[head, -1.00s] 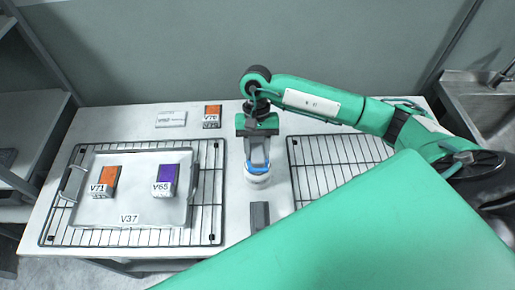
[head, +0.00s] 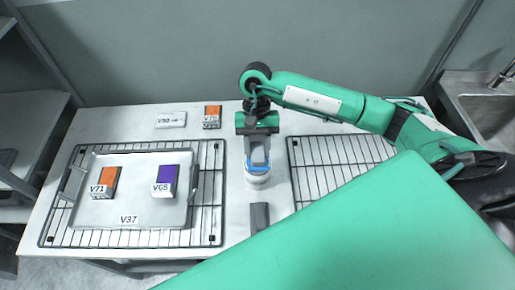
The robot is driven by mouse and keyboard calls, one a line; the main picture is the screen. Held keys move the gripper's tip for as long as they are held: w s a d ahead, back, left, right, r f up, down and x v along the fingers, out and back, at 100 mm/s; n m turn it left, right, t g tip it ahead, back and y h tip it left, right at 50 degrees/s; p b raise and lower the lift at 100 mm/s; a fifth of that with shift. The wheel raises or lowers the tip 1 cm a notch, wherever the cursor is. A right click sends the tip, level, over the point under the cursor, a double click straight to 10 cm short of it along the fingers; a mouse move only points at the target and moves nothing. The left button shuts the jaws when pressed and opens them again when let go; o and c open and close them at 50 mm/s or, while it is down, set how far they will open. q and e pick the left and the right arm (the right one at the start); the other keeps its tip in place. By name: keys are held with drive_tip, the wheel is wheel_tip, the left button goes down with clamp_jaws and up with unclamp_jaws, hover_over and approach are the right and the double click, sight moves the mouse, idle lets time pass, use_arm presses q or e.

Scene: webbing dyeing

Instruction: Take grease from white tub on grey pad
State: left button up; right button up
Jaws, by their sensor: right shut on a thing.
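My right gripper (head: 257,161) points down over the middle of the table, between the two wire racks. It is shut on a small grey piece, taken to be the grey pad (head: 258,151), mostly hidden by the fingers. The white tub (head: 257,181) stands upright on the table directly below it, with blue showing around its top. The fingertips are at the tub's mouth; I cannot tell whether the pad touches what is inside. The grease is hidden. My left gripper is not in view.
A metal tray (head: 130,217) with an orange block (head: 105,178) and a purple block (head: 167,176) lies on the left rack (head: 207,210). The right rack (head: 335,160) looks empty. A dark grey block (head: 260,217) is in front of the tub. Another orange block (head: 213,112) is behind.

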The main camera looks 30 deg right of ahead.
sight(257, 149)
drive_tip(key=shift+r+p, duration=0.4)
drive_tip(key=shift+r, duration=2.55)
